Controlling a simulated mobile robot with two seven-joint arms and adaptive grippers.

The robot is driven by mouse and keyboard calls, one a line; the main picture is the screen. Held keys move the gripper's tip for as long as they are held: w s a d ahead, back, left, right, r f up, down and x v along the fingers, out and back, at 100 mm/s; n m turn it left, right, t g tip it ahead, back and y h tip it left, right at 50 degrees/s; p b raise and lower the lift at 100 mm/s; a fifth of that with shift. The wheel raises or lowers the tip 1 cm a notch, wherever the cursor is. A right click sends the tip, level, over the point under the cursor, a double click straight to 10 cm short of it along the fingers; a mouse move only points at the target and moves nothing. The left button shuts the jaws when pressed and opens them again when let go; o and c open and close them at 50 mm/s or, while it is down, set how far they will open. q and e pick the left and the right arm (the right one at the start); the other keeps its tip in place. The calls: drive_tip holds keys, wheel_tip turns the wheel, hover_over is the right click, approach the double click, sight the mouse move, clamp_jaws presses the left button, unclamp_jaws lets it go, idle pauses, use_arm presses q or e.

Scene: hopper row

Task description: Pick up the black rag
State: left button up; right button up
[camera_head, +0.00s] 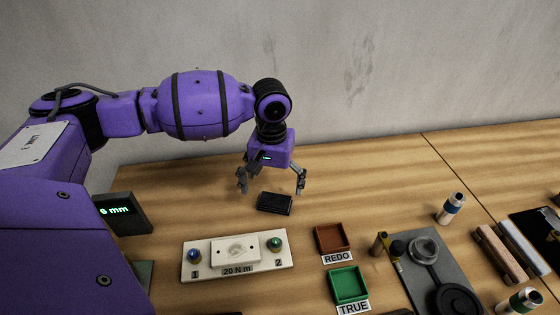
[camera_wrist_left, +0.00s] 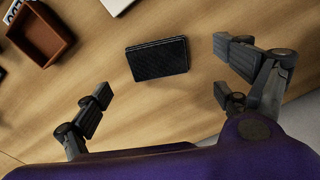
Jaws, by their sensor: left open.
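The black rag (camera_head: 274,203) is a small dark folded rectangle lying flat on the wooden table. It also shows in the left wrist view (camera_wrist_left: 158,60), in the upper middle. My left gripper (camera_head: 271,188) is open above and just behind the rag, pointing down. In the left wrist view its fingers (camera_wrist_left: 162,82) are spread wide, one on either side of the rag and apart from it. Nothing is between the fingertips. My right gripper is not in view.
In front of the rag are a cream fixture block (camera_head: 204,269), a red-brown REDO tray (camera_head: 345,243) and a green TRUE tray (camera_head: 364,292). A grey plate device (camera_head: 455,262) and cylinders stand to the right. A display box (camera_head: 128,213) stands left. Table behind the rag is clear up to the wall.

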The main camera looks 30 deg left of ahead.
sight(275, 199)
use_arm(q)
drive_tip(key=shift+f, duration=0.45)
wheel_tip(275, 199, down, 4)
drive_tip(key=shift+w+d+r, duration=0.1)
drive_tip(key=shift+f, duration=0.3)
drive_tip(key=shift+c, duration=0.8)
drive_tip(key=c, duration=1.2)
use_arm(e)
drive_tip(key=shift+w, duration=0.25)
use_arm(q)
drive_tip(key=shift+r, duration=0.1)
